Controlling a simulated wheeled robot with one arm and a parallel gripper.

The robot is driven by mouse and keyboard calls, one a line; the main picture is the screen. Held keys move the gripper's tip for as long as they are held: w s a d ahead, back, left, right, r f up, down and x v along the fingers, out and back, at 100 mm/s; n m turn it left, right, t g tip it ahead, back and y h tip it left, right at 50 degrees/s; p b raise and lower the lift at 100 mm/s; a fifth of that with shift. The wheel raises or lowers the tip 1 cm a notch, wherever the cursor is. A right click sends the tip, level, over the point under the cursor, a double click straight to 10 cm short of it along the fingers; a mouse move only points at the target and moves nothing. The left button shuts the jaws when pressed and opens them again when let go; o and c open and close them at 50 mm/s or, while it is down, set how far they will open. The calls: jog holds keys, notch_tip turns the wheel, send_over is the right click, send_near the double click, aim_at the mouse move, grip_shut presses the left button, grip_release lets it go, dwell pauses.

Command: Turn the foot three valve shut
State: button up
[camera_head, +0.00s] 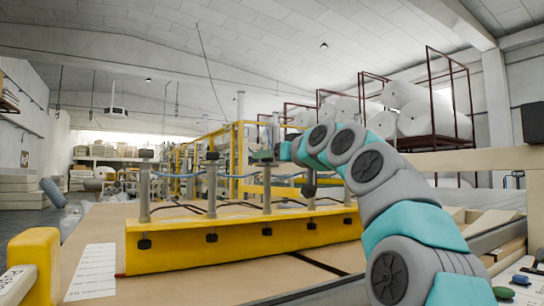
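A yellow beam (190,250) lies across the brown table, with several upright grey posts on it and dark knobs along its front face. The third post from the left (267,190) stands near the middle, with a dark knob (267,231) below it on the beam. No label marks which part is the foot three valve. My grey and teal arm reaches in from the lower right. My gripper (265,156) is at the top of the third post. It is small and dark here; its fingers and any contact with the post cannot be made out.
Other dark-capped posts (145,185) and (212,182) stand to the left, with a blue hose (235,176) running between posts. A yellow block (35,262) is at the lower left. White rolls (425,118) sit on a rack behind. Bare table (200,288) shows in front of the beam.

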jog(key=shift+c, duration=0.4)
grip_shut()
jog(key=shift+a+f+m+t+h+p, duration=0.1)
jog(key=shift+m+t+h+p, duration=0.2)
jog(key=shift+h+p, duration=0.2)
jog(key=shift+s+a+m+t+h+p, duration=0.1)
jog(key=shift+a+m+t+h+p, duration=0.2)
jog(key=shift+m+h+p, duration=1.7)
jog(key=shift+w+a+m+t+h+p, duration=0.1)
jog(key=shift+a+m+t+h+p, duration=0.25)
jog(key=shift+m+h+p, duration=1.6)
jog(key=shift+s+a+m+t+h+p, duration=0.1)
jog(key=shift+a+m+t+h+p, duration=0.5)
jog(key=shift+h, duration=2.45)
jog(key=shift+d+m+g+p, duration=0.25)
jog(key=shift+g+p, duration=0.1)
jog(key=shift+g, duration=0.1)
jog(key=shift+a+m+g+h+p, duration=0.1)
jog(key=shift+m+g+h+p, duration=0.25)
jog(key=shift+m+h, duration=0.6)
jog(key=shift+h, duration=0.35)
jog(key=shift+g+h, duration=0.25)
jog(key=shift+h, duration=0.05)
